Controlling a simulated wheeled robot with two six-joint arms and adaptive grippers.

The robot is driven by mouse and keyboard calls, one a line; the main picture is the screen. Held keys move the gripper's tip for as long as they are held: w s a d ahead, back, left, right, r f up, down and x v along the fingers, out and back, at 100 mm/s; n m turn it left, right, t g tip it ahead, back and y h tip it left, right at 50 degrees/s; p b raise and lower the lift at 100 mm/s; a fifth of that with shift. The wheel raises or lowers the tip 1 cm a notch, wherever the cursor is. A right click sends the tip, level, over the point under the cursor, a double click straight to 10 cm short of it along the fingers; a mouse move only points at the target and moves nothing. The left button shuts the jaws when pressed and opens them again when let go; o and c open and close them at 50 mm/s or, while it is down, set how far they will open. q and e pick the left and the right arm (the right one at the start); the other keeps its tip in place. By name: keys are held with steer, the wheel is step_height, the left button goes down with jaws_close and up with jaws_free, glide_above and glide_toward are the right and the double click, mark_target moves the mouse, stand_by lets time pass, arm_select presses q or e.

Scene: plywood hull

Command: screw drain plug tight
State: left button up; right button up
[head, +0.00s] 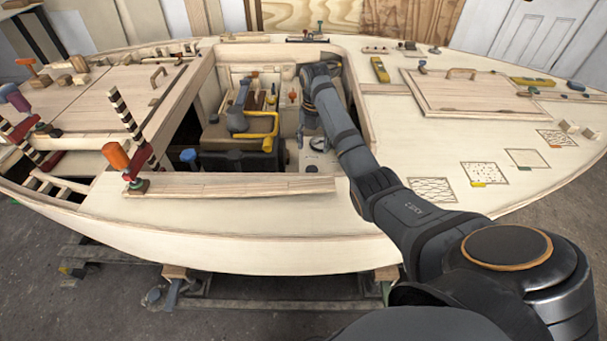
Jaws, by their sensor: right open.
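My right arm reaches from the lower right over the deck and down into the open well in the hull. My right gripper (311,127) points down there, open, just above a pale floor panel (318,161). A small dark round fitting (317,143) lies on or just above that panel, right by the fingertips. It may be the drain plug, but it is too small to be sure, and I cannot tell whether the fingers touch it. My left gripper is not in view.
In the well, a black case (240,161), a yellow pipe (275,127) and a blue-grey tool (237,121) stand left of my gripper. The well's wooden rim (232,186) is close in front. Clamps (116,155) stand at left; a hatch lid (465,92) lies at right.

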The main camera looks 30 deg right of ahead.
mark_target(312, 169)
step_height(312, 169, down, 2)
steer(key=shift+w+d+f+n, duration=0.1)
steer(key=shift+n, duration=0.2)
step_height(312, 169, down, 8)
steer(key=shift+w+r+b, duration=0.1)
steer(key=shift+r+b, duration=0.05)
steer(key=shift+b, duration=0.25)
steer(key=shift+f, duration=0.35)
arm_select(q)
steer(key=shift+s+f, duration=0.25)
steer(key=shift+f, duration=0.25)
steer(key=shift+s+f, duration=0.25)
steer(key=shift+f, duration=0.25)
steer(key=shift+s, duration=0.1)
arm_select(e)
steer(key=c, duration=0.4)
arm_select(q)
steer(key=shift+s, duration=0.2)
arm_select(e)
steer(key=shift+r, duration=0.1)
steer(key=c, duration=0.7)
